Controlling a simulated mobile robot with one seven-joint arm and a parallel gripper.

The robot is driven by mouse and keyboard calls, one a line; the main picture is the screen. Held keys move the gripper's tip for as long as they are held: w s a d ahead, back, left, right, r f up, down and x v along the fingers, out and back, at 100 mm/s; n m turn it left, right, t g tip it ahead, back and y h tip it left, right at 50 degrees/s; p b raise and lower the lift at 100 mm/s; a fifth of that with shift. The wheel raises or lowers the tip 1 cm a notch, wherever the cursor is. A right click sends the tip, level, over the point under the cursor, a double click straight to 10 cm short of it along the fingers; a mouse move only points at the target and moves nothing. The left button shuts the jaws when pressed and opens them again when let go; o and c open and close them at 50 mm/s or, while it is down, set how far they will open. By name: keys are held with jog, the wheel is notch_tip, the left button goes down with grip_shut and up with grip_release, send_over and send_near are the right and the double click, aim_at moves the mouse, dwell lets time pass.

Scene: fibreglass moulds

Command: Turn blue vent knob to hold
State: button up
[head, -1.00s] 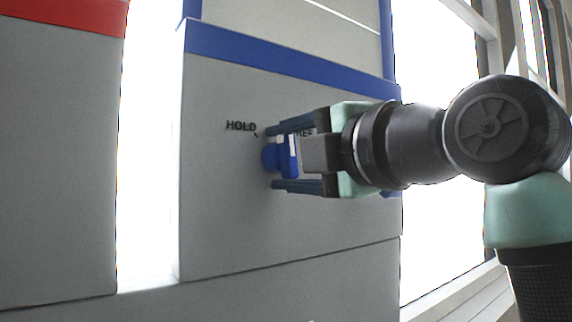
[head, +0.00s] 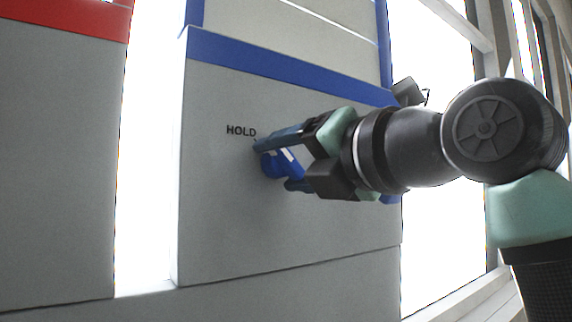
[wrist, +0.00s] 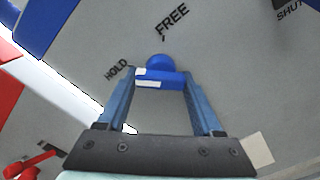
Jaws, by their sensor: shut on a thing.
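The blue vent knob (head: 274,166) sits on the grey panel face below its blue band. My gripper (head: 277,168) is shut on the knob's bar, one blue finger on each end. In the wrist view, the knob (wrist: 160,64) shows between the fingertips (wrist: 159,77). The white mark on its bar lies at the left end, on the side of the HOLD label (wrist: 117,70). The HOLD label (head: 241,131) is also clear in the head view, just up and left of the upper finger. The FREE label (wrist: 172,20) is above the knob in the wrist view and hidden in the head view.
The SHUT label (wrist: 291,10) is partly cut off at the wrist view's top right. A red-banded grey panel (head: 55,160) stands to the left across a bright gap. A red knob (wrist: 35,163) shows at the wrist view's lower left.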

dwell(0.4)
jog(key=o, duration=1.4)
jog(key=shift+c, duration=0.2)
jog(key=shift+s+a, duration=0.1)
jog(key=shift+a, duration=0.05)
